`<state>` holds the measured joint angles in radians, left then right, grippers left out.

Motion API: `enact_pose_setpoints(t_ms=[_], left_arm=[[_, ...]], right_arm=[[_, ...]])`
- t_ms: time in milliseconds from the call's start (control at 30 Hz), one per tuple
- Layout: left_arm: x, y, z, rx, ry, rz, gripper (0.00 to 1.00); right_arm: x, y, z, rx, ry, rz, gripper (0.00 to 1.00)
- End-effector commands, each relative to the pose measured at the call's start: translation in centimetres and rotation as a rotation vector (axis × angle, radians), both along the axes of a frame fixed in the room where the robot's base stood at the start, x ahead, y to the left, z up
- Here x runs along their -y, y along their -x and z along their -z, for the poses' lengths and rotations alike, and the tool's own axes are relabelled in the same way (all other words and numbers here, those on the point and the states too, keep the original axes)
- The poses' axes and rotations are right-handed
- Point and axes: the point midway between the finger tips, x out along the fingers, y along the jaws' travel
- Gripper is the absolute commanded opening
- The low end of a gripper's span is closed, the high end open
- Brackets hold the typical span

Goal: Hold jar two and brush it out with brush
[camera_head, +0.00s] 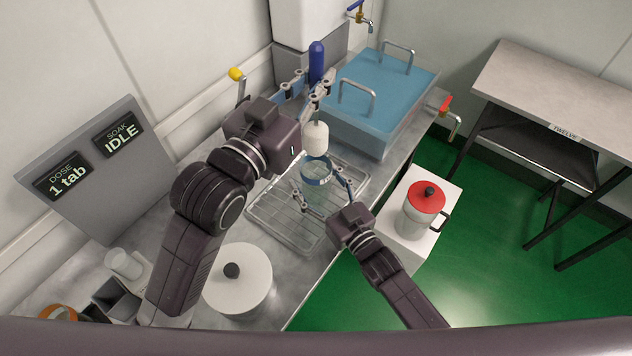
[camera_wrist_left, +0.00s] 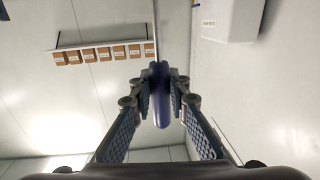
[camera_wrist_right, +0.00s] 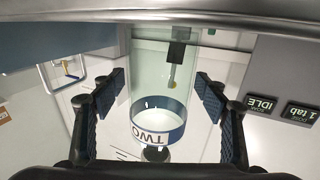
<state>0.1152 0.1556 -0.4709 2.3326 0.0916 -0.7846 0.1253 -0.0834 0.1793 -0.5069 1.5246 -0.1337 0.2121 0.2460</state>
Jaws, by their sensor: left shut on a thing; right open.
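My left gripper (camera_head: 309,90) is shut on the brush, whose blue handle (camera_head: 316,62) sticks up; the handle also shows between the fingers in the left wrist view (camera_wrist_left: 160,95). The brush's white head (camera_head: 315,138) points down, just above jar two (camera_head: 316,180). Jar two is clear with a blue band and stands on the wire rack. Its band reads TWO in the right wrist view (camera_wrist_right: 157,125). My right gripper (camera_head: 325,192) is open, with its fingers on either side of the jar. Whether either finger touches the glass I cannot tell.
The wire rack (camera_head: 262,208) lies on the steel counter. A blue-lidded basin (camera_head: 390,90) stands behind it. A white lidded pot (camera_head: 238,290) is at the front, and a red-lidded jug (camera_head: 425,205) stands on a white stand at right. A display panel (camera_head: 85,170) reads IDLE.

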Motion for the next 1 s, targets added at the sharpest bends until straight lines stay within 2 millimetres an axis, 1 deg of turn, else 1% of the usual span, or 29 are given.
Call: enact_pose_setpoints(t_ms=[133, 233, 500, 700, 833, 1000], left_arm=[[0.0, 0.0, 0.0, 0.001, 0.001, 0.000, 0.00], [0.0, 0.0, 0.0, 0.000, 0.000, 0.000, 0.00], [0.0, 0.0, 0.0, 0.001, 0.001, 0.000, 0.00], [0.0, 0.0, 0.0, 0.001, 0.001, 0.000, 0.00], [0.0, 0.0, 0.0, 0.001, 0.001, 0.000, 0.00], [0.0, 0.0, 0.0, 0.001, 0.001, 0.000, 0.00]], right_arm=[[0.3, 0.4, 0.1, -0.001, 0.001, 0.000, 0.67], [0.9, 1.5, 0.2, -0.003, 0.002, 0.000, 0.67], [3.9, 6.4, 0.2, -0.004, 0.000, 0.000, 0.67], [5.6, 9.1, 0.1, -0.003, 0.002, 0.000, 0.67], [6.1, 10.0, 0.1, -0.002, 0.001, 0.000, 0.67], [6.3, 10.2, 0.0, 0.001, 0.001, 0.000, 0.67]])
